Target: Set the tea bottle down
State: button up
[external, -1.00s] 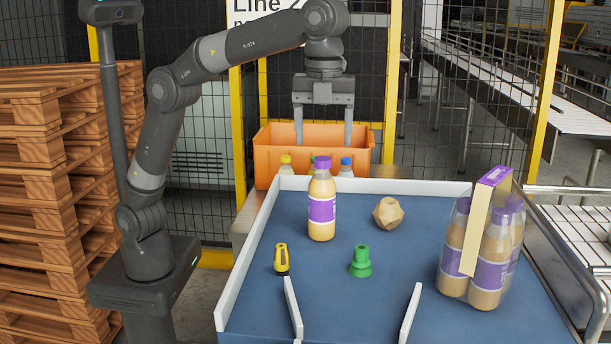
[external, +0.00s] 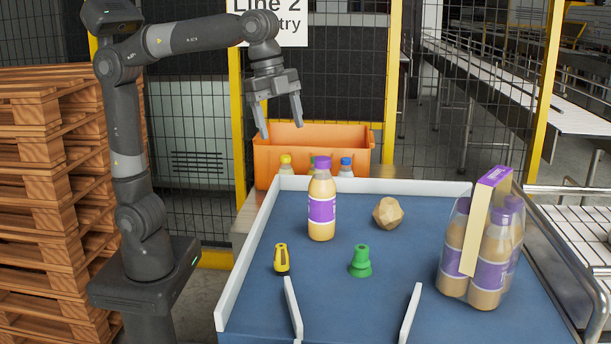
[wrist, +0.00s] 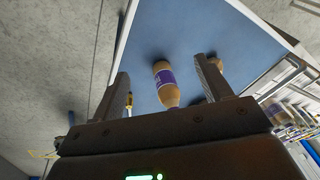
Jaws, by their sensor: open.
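A bottle (external: 322,208) with tan contents, a purple label and a purple cap stands upright on the blue table. It also shows in the wrist view (wrist: 165,82), seen from above between my fingers but well apart from them. A yellow-capped bottle (external: 286,163) and a blue-capped bottle (external: 346,166) stand behind the table's back wall, in front of the orange crate. Their lower parts are hidden. I cannot read which bottle is tea. My gripper (external: 280,128) is open and empty, raised and tilted above the crate's left side.
The orange crate (external: 270,157) stands behind the table (external: 300,272). A strapped bottle pack (external: 484,250) stands at right. White guides (external: 410,313) rise in front.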

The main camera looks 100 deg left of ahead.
jog(key=s+a+f+n+t, duration=0.1)
jog(key=s+a+f+n, duration=0.3)
jog(key=s+f, duration=0.5)
jog(key=s+a+f+n+t, duration=0.2)
jog(key=s+a+f+n, duration=0.3)
jog(key=s+f, duration=0.4)
jog(key=shift+s+f+n+y, duration=0.15)
jog(key=shift+f+n+y, duration=0.15)
jog(key=shift+n, duration=0.2)
